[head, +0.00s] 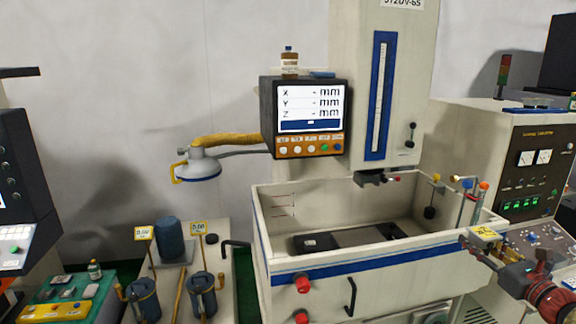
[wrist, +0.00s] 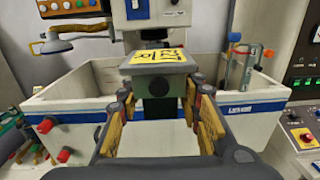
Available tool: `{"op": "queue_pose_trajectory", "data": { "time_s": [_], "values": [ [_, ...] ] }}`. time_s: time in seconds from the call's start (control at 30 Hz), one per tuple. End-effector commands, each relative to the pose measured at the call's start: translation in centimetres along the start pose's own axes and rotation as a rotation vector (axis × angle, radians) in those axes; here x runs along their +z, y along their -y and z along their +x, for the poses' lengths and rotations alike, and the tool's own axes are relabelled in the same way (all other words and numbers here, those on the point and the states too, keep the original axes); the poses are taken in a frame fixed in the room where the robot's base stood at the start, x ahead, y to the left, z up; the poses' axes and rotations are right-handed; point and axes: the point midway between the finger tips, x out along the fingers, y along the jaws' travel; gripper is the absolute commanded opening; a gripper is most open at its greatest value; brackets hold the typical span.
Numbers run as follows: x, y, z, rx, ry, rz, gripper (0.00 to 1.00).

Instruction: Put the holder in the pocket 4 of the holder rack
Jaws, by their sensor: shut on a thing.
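The holder (wrist: 158,85) is a grey-green block under a flat plate with a yellow, dark-marked label on top. My gripper (wrist: 160,108) is shut on it, with yellow-padded fingers on its left and right sides. The holder looks roughly upright, and its underside is partly hidden. In the head view, the holder's yellow label (head: 485,232) shows at the lower right, by the machine tank's right front corner. My gripper (head: 482,248) there is small and partly hidden.
The white tank (head: 370,262) has raised walls, red knobs and a dark handle in front. The machine head (head: 375,177) hangs above it. A control cabinet (head: 535,165) is at right. A bench with pots (head: 203,298) is at left.

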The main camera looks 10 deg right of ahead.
Motion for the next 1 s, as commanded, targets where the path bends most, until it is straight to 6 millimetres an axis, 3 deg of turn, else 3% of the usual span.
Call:
{"op": "queue_pose_trajectory", "data": {
  "time_s": [0.17, 0.57, 0.77, 1.0],
  "values": [
    [-2.4, 0.5, 0.1, -0.072, -0.002, 0.004, 0.00],
    [-11.3, -4.0, 3.3, -0.099, -0.002, 0.003, 0.00],
    [-19.4, -9.5, 5.8, -0.077, -0.005, 0.006, 0.00],
    [-30.3, -18.6, 8.2, -0.011, -0.004, 0.004, 0.00]
  ]
}}
